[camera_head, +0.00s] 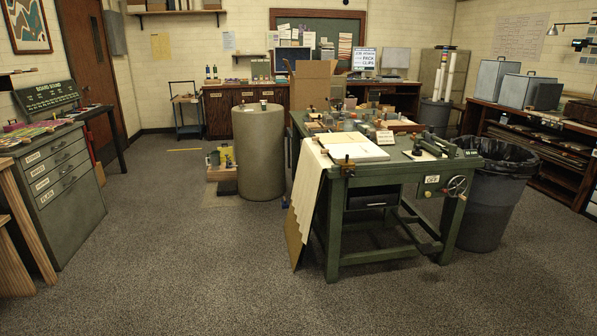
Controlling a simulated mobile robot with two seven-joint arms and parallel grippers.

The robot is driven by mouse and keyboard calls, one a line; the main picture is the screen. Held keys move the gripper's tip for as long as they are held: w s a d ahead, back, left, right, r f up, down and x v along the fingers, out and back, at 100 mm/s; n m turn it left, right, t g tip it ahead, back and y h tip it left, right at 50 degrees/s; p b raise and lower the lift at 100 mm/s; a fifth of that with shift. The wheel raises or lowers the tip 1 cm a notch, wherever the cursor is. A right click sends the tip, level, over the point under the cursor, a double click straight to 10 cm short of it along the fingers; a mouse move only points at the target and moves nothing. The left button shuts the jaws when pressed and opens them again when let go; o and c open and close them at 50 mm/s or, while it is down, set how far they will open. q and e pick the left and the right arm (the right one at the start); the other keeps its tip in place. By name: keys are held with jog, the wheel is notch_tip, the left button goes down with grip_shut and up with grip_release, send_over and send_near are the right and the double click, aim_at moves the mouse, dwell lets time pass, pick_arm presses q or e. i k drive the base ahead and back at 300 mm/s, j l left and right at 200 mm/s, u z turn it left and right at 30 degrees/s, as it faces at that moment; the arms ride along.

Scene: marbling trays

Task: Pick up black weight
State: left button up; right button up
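Neither of my grippers shows in the head view. I cannot single out a black weight with certainty. A dark block (227,187) sits low on the floor beside the large grey cylinder (259,150). A black metal tool (432,145) lies on the right end of the green workbench (400,177). The bench top also carries a white board or paper stack (356,147) and several small items too small to tell apart.
Open carpet (190,270) lies in front. A grey lined bin (492,200) stands at the bench's right. Pale sheets (306,190) hang off its left side. A grey drawer cabinet (60,185) stands at left, and shelving (545,150) at right.

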aim_at(417, 152)
jog(key=i+z, duration=0.3)
jog(key=i, duration=0.2)
jog(key=i+z, duration=0.3)
jog(key=i, duration=0.15)
jog(key=i+j+z, duration=0.2)
jog(key=i+z, duration=0.15)
jog(key=i, duration=0.15)
jog(key=i+l+z, duration=0.15)
jog(key=i+z, duration=0.2)
jog(key=i, duration=0.55)
jog(key=i+j+z, duration=0.1)
jog(key=i+z, duration=0.25)
jog(key=i, duration=0.55)
